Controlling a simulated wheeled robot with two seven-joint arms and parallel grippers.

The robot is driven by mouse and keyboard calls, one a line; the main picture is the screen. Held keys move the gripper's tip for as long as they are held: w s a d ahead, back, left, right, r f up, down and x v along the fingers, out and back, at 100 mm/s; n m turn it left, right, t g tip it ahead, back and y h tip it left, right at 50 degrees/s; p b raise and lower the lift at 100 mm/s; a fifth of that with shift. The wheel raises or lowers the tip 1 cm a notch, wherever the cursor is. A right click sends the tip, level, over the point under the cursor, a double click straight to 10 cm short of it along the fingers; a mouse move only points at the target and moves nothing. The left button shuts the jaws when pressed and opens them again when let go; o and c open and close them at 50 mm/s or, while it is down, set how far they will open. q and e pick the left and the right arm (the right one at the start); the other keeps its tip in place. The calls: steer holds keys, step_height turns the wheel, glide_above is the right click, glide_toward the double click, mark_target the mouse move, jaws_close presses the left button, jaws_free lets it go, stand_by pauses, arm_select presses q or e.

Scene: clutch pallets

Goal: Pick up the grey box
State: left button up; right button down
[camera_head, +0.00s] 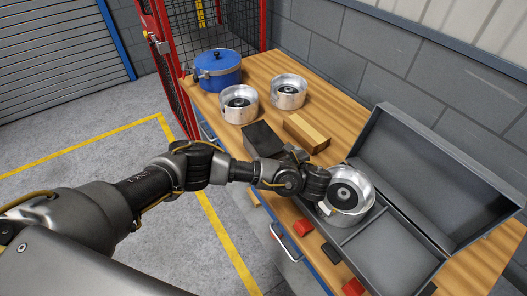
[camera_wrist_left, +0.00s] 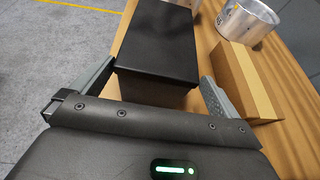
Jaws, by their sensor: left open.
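A dark grey, nearly black box (camera_head: 262,139) lies on the wooden bench, left of a wooden block. It also shows large in the left wrist view (camera_wrist_left: 157,45). My left gripper (camera_head: 286,160) is at the near end of this box, partly hidden by my own wrist in the head view. In the left wrist view its fingers (camera_wrist_left: 154,88) are spread apart, one on each side of the box's near end. The gripper is open and holds nothing; whether a finger touches the box cannot be told. My right gripper is not in view.
The wooden block (camera_head: 307,132) lies close beside the right finger. Silver metal housings (camera_head: 289,98) and a blue pot (camera_head: 217,75) stand farther back. Another housing (camera_head: 360,210) stands at an open grey case (camera_head: 390,262). Red parts (camera_head: 303,227) lie near the bench's front edge.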

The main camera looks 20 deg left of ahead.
mark_target(269, 149)
arm_select(q)
steer(key=shift+s+r, duration=0.1)
steer(key=shift+w+a+f+b, duration=0.5)
steer(key=shift+a+f+b, duration=0.1)
steer(key=shift+b, duration=0.55)
steer(key=shift+w+a+p, duration=0.3)
steer(key=shift+w+a, duration=0.7)
steer(key=shift+a, duration=0.2)
steer(key=shift+w+a+f, duration=0.15)
steer(key=shift+f, duration=0.1)
steer(key=c, duration=1.1)
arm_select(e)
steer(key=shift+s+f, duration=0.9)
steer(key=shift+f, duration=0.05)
arm_select(q)
steer(key=shift+r, duration=0.1)
